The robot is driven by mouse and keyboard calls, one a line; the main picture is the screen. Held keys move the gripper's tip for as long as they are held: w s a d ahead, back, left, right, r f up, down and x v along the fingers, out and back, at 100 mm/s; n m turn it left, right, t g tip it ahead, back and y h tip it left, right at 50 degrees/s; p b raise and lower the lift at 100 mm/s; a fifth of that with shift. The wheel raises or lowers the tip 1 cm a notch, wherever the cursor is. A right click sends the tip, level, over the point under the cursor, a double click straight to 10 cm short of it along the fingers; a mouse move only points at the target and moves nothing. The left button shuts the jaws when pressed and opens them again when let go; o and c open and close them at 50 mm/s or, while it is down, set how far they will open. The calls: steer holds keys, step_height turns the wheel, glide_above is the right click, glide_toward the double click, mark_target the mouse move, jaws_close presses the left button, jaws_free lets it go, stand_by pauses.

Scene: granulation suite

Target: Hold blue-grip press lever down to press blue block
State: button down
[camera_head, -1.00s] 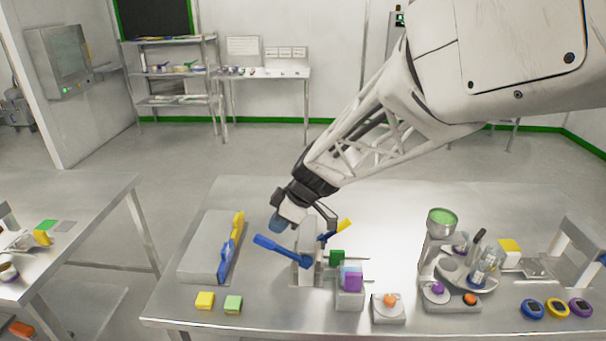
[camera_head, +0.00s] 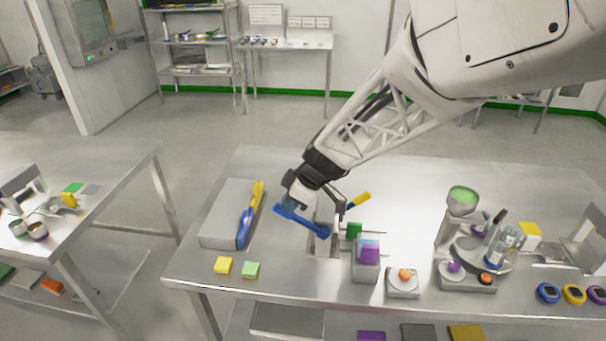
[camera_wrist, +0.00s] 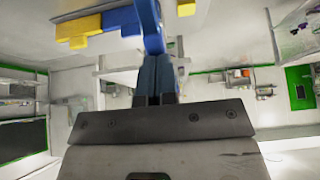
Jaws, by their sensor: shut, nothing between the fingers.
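The blue-grip press lever (camera_head: 302,220) slants up to the left from the small press (camera_head: 323,240) in the middle of the table. My gripper (camera_head: 283,202) is shut and empty at the raised end of the grip. In the wrist view the shut fingers (camera_wrist: 157,78) point at the blue lever (camera_wrist: 151,28), which passes right by their tips. I cannot tell whether they touch. A light blue block (camera_head: 370,244) shows with a purple block (camera_head: 369,255) in a grey holder (camera_head: 366,273) right of the press. A green block (camera_head: 354,231) is beside the press.
A grey box (camera_head: 222,215) with a blue and yellow handle (camera_head: 248,220) stands left of the press. A yellow-grip lever (camera_head: 358,201) sticks up right of my gripper. Glassware and devices crowd the right side.

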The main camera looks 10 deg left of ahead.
steer(key=shift+f, duration=0.1)
steer(key=shift+a+f+h, duration=1.15)
steer(key=shift+f+h, duration=0.1)
steer(key=shift+h, duration=0.25)
step_height(320, 180, down, 6)
steer(key=a+h, duration=0.1)
steer(key=h, duration=0.3)
steer(key=shift+s+a+f, duration=0.15)
steer(key=shift+a, duration=0.2)
steer(key=shift+s+f, duration=0.15)
steer(key=shift+f, duration=0.05)
stand_by(1.1)
stand_by(0.7)
step_height(320, 180, up, 16)
steer(key=f, duration=0.1)
glide_above(280, 214)
steer(key=a, duration=0.4)
steer(key=shift+w+r, duration=0.25)
steer(key=shift+w, duration=0.2)
